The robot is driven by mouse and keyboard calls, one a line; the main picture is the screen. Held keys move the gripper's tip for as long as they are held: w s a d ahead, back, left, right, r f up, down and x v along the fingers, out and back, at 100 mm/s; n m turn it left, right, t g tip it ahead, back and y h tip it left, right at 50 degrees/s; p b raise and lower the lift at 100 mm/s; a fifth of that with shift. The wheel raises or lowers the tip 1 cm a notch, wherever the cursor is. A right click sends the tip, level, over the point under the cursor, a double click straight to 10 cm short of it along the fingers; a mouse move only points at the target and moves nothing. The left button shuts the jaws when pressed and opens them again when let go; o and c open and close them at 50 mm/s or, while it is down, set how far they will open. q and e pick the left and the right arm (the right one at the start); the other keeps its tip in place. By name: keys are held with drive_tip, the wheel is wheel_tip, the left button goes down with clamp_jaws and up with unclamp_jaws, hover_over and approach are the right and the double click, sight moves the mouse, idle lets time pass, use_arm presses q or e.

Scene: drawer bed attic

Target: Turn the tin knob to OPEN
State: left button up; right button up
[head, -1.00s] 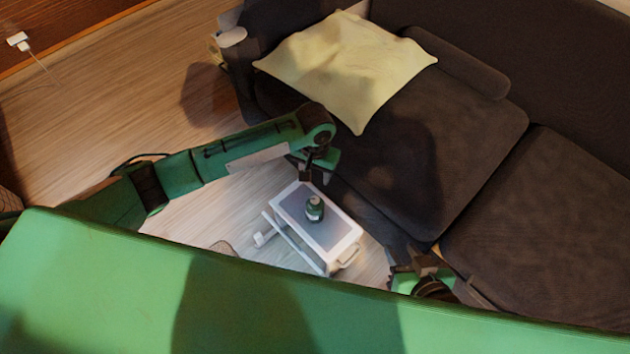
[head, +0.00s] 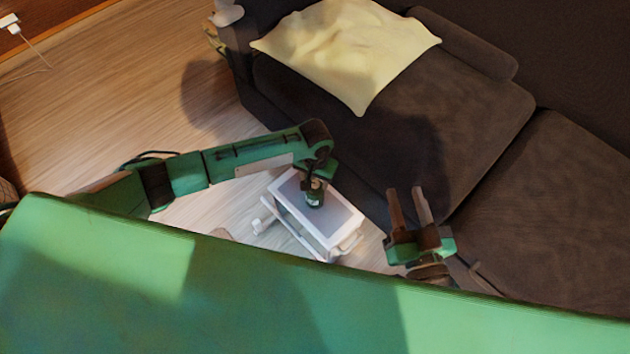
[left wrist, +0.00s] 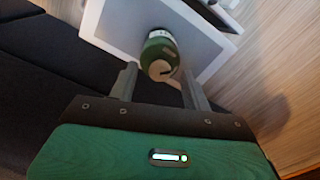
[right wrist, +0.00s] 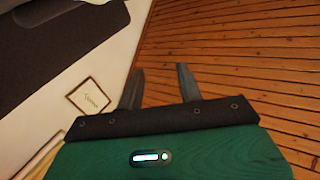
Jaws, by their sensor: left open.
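The tin (head: 314,201) is a small dark green can with a pale label, standing on the grey top of a small white table. In the left wrist view the tin (left wrist: 157,48) shows a lighter knob (left wrist: 160,70) on its near end; I cannot read any OPEN mark. My left gripper (head: 312,184) is just above the tin, partly covering it from the head. In its wrist view the left gripper (left wrist: 160,85) is open, with its fingers apart on either side of the knob end. My right gripper (head: 408,190) is open and empty, in front of the sofa.
The white table (head: 335,240) has a side handle and stands on the wood floor (head: 130,85). A dark sofa (head: 400,130) with a cream pillow (head: 345,45) is close behind it. A framed picture (right wrist: 89,97) shows in the right wrist view.

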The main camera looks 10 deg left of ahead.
use_arm(q)
drive_tip(key=shift+f, duration=0.45)
drive_tip(key=c, duration=1)
drive_tip(key=shift+o, duration=0.8)
